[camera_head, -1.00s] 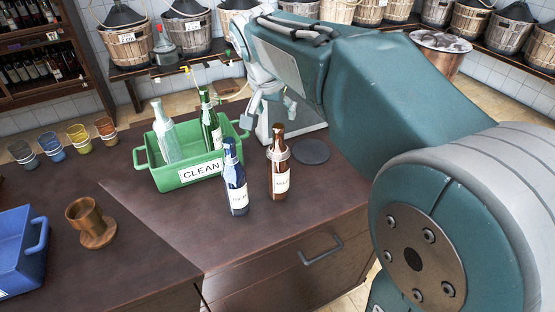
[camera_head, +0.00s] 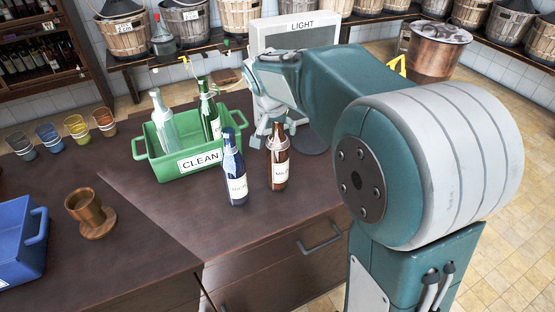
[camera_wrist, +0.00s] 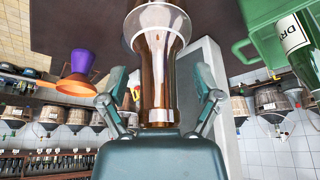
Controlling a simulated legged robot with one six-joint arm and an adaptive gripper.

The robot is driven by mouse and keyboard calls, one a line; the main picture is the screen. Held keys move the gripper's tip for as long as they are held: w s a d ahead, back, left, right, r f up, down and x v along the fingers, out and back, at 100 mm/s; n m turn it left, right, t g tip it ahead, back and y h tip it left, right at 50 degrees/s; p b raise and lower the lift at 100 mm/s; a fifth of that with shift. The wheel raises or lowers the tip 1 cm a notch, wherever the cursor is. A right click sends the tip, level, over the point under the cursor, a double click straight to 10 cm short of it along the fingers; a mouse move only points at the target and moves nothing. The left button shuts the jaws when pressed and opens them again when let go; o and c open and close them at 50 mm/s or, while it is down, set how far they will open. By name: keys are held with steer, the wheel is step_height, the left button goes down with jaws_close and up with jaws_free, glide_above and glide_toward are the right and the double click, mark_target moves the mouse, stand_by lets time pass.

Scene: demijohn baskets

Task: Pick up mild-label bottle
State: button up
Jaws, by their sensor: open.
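A brown bottle (camera_head: 280,168) with a white label and a collar stands upright on the dark counter; its small label text looks like "MILD", but I cannot read it surely. My gripper (camera_head: 272,127) is just behind its neck in the head view. In the wrist view the brown bottle (camera_wrist: 157,80) lies in line between the two spread fingers of my gripper (camera_wrist: 160,100), with clear gaps on both sides. A blue bottle (camera_head: 235,170) with a white label stands close to its left. The gripper is open and holds nothing.
Counter front is clear.

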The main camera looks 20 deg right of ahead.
jaws_close()
stand_by(0.3)
steer(key=shift+r, duration=0.5)
steer(key=v, duration=0.2)
steer(key=shift+w+d+r, duration=0.1)
steer(key=shift+r, duration=0.3)
steer(key=s+a+r, duration=0.4)
steer(key=s+r, duration=0.5)
steer(key=s, duration=0.4)
steer(key=shift+r, duration=0.2)
steer(key=shift+a, duration=0.1)
